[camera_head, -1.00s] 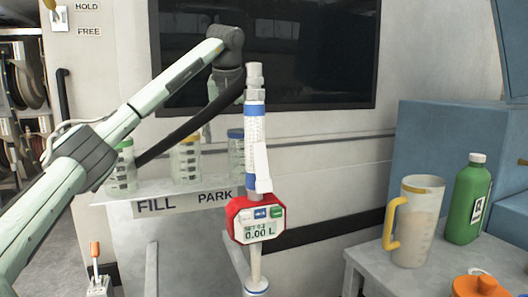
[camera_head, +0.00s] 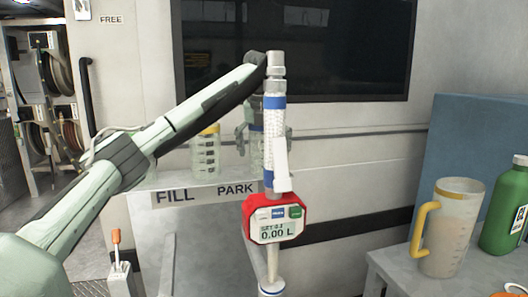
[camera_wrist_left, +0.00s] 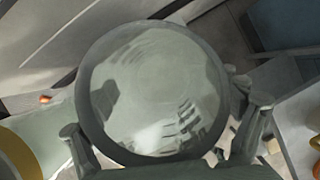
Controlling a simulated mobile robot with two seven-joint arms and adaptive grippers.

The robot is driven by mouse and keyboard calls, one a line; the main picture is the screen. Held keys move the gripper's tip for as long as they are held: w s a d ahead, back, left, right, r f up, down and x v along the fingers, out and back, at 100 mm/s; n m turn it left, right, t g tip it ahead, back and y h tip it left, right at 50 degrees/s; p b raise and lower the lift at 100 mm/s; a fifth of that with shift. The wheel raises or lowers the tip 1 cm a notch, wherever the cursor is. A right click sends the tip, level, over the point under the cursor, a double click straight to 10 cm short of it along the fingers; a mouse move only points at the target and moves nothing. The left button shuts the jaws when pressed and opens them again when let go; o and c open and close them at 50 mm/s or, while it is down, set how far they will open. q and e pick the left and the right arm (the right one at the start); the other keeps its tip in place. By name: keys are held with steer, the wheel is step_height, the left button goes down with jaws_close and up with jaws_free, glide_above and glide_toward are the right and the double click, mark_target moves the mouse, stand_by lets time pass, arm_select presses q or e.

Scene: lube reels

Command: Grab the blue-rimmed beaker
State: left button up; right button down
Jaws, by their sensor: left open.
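In the head view the blue-rimmed beaker (camera_head: 257,148) stands on the shelf, mostly hidden behind the metering nozzle and my left gripper (camera_head: 246,132). Only a little of its clear wall shows. My left gripper points down at the beaker, its fingers open; contact is hidden. In the wrist view the fingers of my left gripper (camera_wrist_left: 166,118) are spread on either side of a large grey round shape, which blocks the middle. I cannot make out a blue rim there. My right gripper is not in view.
The metering nozzle (camera_head: 272,218) with red display stands upright in front. A yellow-rimmed beaker (camera_head: 206,152) is to the left on the shelf (camera_head: 170,193). A jug with a yellow handle (camera_head: 446,230) and a green bottle (camera_head: 505,215) stand on the right table.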

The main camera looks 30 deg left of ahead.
arm_select(q)
steer(key=c, duration=1.2)
steer(key=shift+r, duration=0.1)
steer(key=shift+c, duration=0.2)
